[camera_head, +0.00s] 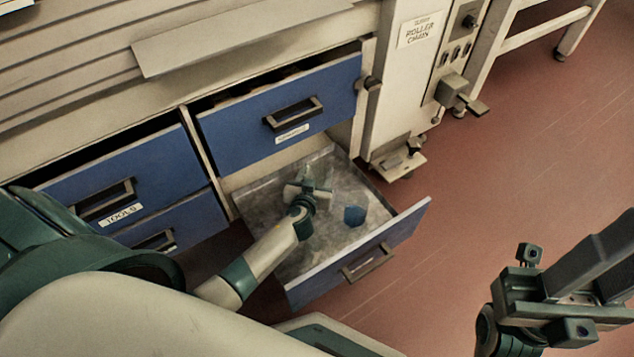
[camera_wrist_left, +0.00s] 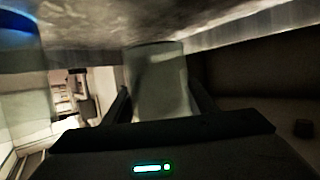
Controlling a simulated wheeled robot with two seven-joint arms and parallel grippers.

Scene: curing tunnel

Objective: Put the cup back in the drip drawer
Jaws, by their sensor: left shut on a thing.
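The open drip drawer (camera_head: 400,222) is the low blue-fronted drawer, pulled out, with a grey mottled floor. My left gripper (camera_head: 306,186) reaches down inside it, toward the back. In the left wrist view it is shut on a pale, translucent cup (camera_wrist_left: 160,80), which stands between the two fingers. That view is upside down, with the drawer floor at the top and the cup's end close to or on it; I cannot tell if it touches. My right gripper (camera_head: 545,300) is at the lower right, above the floor, away from the drawer; its jaw opening is unclear.
Above, another blue drawer (camera_head: 240,135) is partly open. The tools drawer (camera_head: 150,170) is left. A roller chain panel (camera_head: 418,45) stands behind. The red floor (camera_head: 500,150) at right is clear.

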